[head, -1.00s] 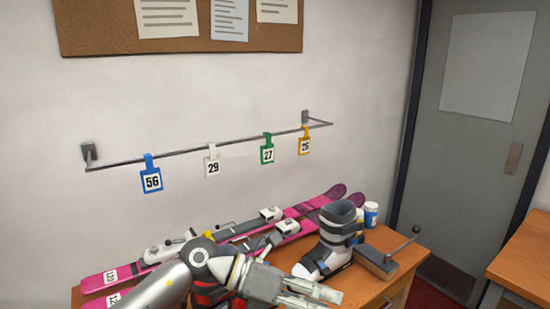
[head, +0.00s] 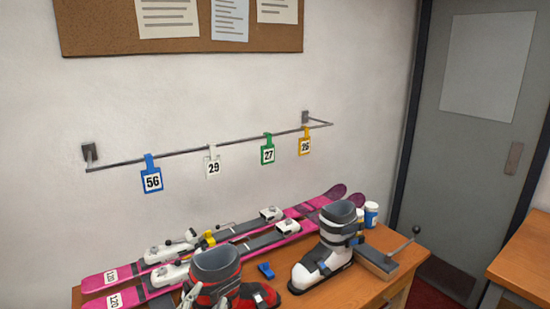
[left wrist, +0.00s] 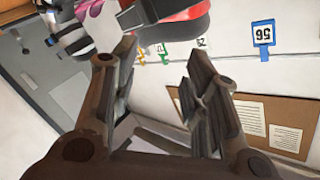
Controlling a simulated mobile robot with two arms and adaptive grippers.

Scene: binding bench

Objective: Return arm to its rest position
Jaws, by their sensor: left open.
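My left gripper (left wrist: 160,58) is open and empty in the left wrist view, its two fingers spread wide. My right gripper is in neither view. The red and black ski boot (head: 218,277) stands at the front of the wooden bench (head: 345,289). The white and grey boot (head: 318,262) stands to its right. Two pink skis (head: 300,210) lie behind them. A small blue piece (head: 265,271) lies on the bench between the boots.
A wall rail (head: 235,146) holds blue tag 56 (head: 152,180), white 29 (head: 213,167), green 27 (head: 268,154) and yellow 26 (head: 304,145). A metal block with a lever (head: 376,262) and a white-blue jar (head: 371,214) stand at the bench's right. The air above the bench is clear.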

